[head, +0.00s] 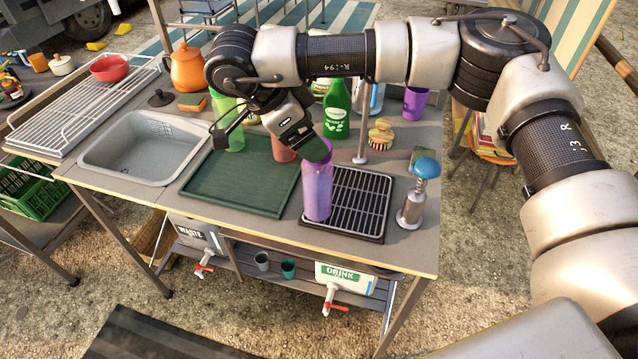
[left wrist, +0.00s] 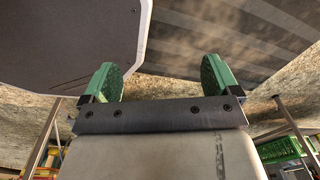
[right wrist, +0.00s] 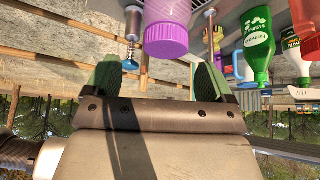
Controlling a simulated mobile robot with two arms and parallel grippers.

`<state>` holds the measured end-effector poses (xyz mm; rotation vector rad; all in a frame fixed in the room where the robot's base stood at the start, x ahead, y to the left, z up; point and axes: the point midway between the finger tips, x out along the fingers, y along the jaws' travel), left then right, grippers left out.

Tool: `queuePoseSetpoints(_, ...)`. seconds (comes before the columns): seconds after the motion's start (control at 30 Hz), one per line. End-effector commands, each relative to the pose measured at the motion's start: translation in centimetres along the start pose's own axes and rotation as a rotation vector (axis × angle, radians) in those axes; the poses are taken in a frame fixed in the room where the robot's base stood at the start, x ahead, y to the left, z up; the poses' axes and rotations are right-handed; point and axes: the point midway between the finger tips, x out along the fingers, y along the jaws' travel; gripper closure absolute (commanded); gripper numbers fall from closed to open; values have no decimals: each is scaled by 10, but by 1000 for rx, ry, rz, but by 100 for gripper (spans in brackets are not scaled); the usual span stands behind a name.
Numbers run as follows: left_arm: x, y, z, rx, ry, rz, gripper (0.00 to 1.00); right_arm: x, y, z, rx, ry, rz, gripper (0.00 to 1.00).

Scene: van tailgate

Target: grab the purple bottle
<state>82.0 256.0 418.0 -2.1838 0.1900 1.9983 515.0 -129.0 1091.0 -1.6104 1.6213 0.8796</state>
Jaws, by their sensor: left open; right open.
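The purple bottle (head: 318,190) stands upright on the left part of the black drain grate, at the front of the camp counter. My right gripper (head: 314,147) comes in from above and behind and is at the bottle's top. In the right wrist view, the fingers of my right gripper (right wrist: 157,78) are open and empty. The purple bottle (right wrist: 167,25) shows there upside down, centred between the fingers and beyond their tips. Whether a finger touches it cannot be told. My left gripper (left wrist: 160,80) is open and empty in its wrist view and out of the head view.
A black drain grate (head: 352,208) lies under the bottle, with a blue-topped metal dispenser (head: 412,195) to its right. A green tray (head: 238,178) and a grey sink (head: 145,148) are to the left. A green bottle (head: 337,108), a brush (head: 380,135) and a purple cup (head: 415,103) stand behind.

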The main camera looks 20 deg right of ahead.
Motion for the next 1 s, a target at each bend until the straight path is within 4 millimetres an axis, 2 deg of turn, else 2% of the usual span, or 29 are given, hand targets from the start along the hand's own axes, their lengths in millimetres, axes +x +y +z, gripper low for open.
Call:
queuePoseSetpoints(0.27, -14, 29, -6, -3, 7, 37, 9, 32, -7, 8, -1, 1, 2, 16)
queuePoseSetpoints(0.4, -16, 28, -6, 0, 6, 37, 9, 49, -6, 8, -1, 0, 1, 16)
queuePoseSetpoints(0.67, -16, 22, -5, 2, 5, 29, 9, 53, -7, 9, -1, -1, -1, 16)
queuePoseSetpoints(0.77, -16, 21, -5, 1, 5, 28, 9, 53, -7, 9, -1, -1, -1, 28)
queuePoseSetpoints(1.0, -16, 19, -5, -2, 5, 25, 9, 52, -7, 9, -1, -1, -1, 65)
